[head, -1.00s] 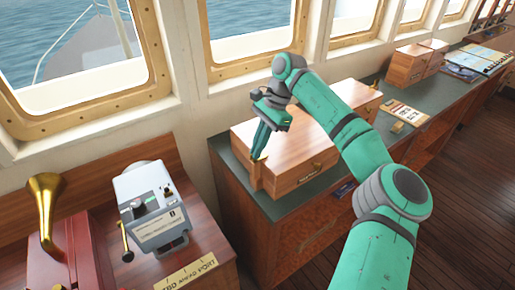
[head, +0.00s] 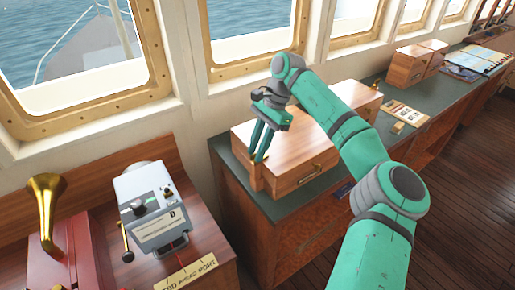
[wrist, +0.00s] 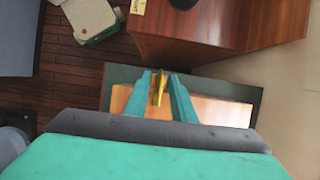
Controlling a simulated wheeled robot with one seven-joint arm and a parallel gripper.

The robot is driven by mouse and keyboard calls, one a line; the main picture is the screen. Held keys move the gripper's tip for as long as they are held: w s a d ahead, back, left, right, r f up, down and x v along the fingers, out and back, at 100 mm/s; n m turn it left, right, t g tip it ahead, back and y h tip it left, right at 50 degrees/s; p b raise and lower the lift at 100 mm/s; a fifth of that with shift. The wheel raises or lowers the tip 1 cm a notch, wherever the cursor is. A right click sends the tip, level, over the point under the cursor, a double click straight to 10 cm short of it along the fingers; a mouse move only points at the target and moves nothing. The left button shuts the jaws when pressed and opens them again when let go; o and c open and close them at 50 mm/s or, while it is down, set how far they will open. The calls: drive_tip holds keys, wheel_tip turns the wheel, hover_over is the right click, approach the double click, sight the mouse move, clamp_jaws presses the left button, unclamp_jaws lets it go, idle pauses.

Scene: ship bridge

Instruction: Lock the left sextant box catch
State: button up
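The sextant box (head: 290,150) is a long, closed wooden case on the green-topped counter below the windows. A brass catch (wrist: 158,88) at its left end shows in the wrist view between my two fingers, with slight gaps on both sides. Whether the catch is locked cannot be told.
A brass fitting (head: 317,167) sits on the box's front face. A grey instrument (head: 152,208) and a brass horn (head: 46,200) stand on the wooden console at left. Smaller wooden boxes (head: 408,66) and a card (head: 403,112) lie farther along the counter (head: 222,150).

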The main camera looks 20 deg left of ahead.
sight(268, 157)
drive_tip(key=v, duration=1)
drive_tip(key=shift+r, duration=0.35)
drive_tip(key=shift+w+d, duration=0.1)
